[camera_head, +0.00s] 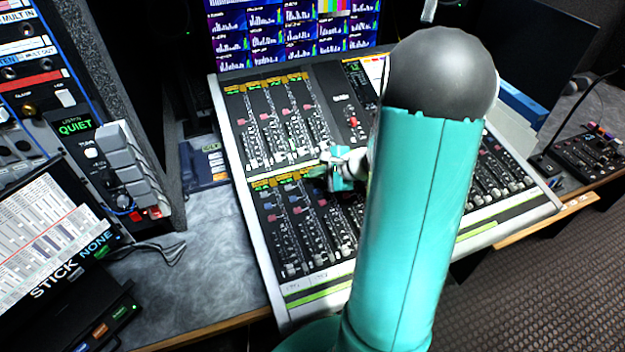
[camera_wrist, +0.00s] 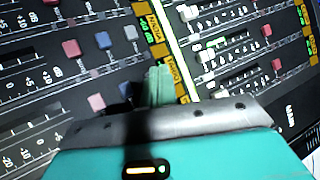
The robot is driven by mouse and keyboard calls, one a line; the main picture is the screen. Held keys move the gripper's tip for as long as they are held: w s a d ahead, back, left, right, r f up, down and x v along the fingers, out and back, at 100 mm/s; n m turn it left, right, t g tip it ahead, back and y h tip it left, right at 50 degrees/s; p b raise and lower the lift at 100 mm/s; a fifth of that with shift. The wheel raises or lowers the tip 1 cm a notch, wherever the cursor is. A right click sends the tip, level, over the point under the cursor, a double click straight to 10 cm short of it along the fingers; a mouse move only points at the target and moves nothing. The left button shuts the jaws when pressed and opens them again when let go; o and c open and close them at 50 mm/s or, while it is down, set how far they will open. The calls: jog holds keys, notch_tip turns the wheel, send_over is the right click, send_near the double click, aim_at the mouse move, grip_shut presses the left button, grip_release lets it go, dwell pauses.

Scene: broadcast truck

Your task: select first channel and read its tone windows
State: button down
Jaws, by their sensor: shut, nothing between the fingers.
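The mixing console (camera_head: 237,200) stands in the middle of the head view, with an upper and a lower bank of channel strips. Yellow-green channel displays (camera_head: 277,181) run along the top of the lower bank; the wrist view shows them close up (camera_wrist: 152,40), too blurred to read surely. My gripper (camera_head: 322,170) is shut and empty beside these displays, near the strip between the banks. In the wrist view my gripper (camera_wrist: 148,88) lies over the display row; contact cannot be told. A screen (camera_head: 285,32) behind the console shows several bar-graph windows and colour bars.
My arm hides the console's right middle. A rack with a "QUIET" display (camera_head: 75,126) and a tilted screen (camera_head: 45,235) stand at the left. A small control box (camera_head: 592,155) sits at the right. The grey desk left of the console is mostly clear.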

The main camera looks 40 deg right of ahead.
jog(key=shift+f, duration=0.4)
jog(key=shift+w+f, duration=0.1)
jog(key=shift+f, duration=0.3)
dwell(0.5)
jog(key=shift+r, duration=0.85)
jog(key=r, duration=0.3)
jog(key=s+r, duration=0.1)
jog(key=r, duration=0.1)
jog(key=shift+a, duration=0.1)
dwell(0.3)
dwell(0.7)
